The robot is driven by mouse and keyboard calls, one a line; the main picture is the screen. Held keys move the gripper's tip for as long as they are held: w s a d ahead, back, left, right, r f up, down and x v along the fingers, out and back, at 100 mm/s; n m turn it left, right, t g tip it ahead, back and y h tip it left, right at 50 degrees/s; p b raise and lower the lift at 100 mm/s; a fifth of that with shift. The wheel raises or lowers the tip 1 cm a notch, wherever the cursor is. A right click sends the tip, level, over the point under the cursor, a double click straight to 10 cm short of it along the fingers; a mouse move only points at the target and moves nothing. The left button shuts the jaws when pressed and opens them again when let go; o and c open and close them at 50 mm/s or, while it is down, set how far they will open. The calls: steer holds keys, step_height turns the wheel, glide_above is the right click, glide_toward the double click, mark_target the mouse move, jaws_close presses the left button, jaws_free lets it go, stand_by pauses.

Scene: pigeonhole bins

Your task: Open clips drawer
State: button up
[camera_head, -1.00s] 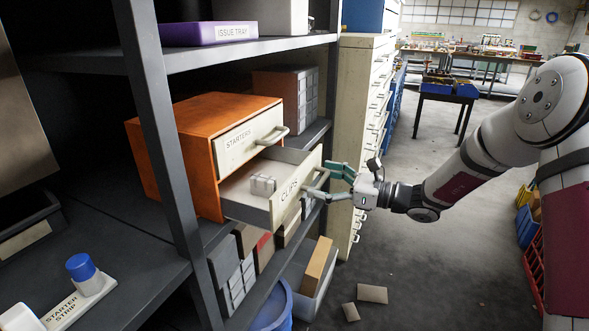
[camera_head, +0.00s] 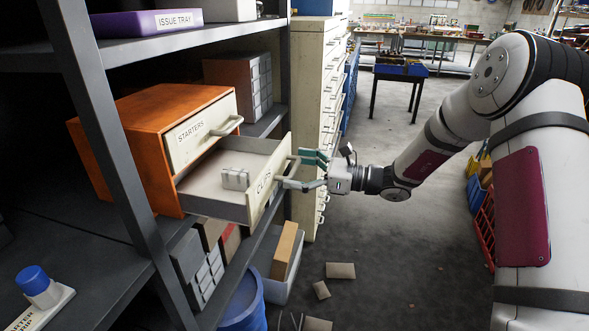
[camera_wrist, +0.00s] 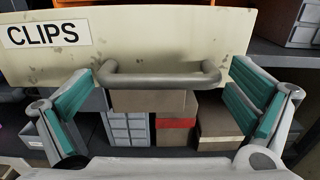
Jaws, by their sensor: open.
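The clips drawer (camera_head: 255,203) is the lower drawer of an orange cabinet (camera_head: 120,130) on the shelf, and it stands pulled well out. The drawer's handle (camera_wrist: 160,78) lies between the spread fingers of my gripper (camera_wrist: 160,108), with a gap on each side. In the head view my gripper (camera_head: 312,172) is open at the drawer front.
A purple issue tray (camera_head: 145,22) lies on the upper shelf. Below are boxes, a grey bin (camera_head: 285,285) and a blue bucket (camera_head: 245,300).

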steer(key=v, duration=1.1)
steer(key=shift+d, duration=0.4)
steer(key=shift+s, duration=0.1)
steer(key=s+a+r+n+g+h, duration=0.2)
steer(key=s+a+r+n+g, duration=0.15)
steer(key=s, duration=0.35)
steer(key=s+a+r+n+g+h, duration=0.2)
steer(key=s+n+h, duration=0.1)
steer(key=s+n, duration=0.3)
steer(key=s+a+r+n+g+h, duration=0.2)
steer(key=s+n, duration=0.1)
steer(key=s, duration=0.5)
steer(key=s+d+n+t+h, duration=0.1)
steer(key=s+d+n+h, duration=0.4)
steer(key=s, duration=0.5)
steer(key=s+d+n+t+h, duration=0.2)
steer(key=s+d+n+h, duration=0.25)
steer(key=s, duration=0.45)
step_height(320, 180, up, 14)
steer(key=t+p, duration=0.2)
steer(key=p, duration=1)
steer(key=shift+d, duration=0.4)
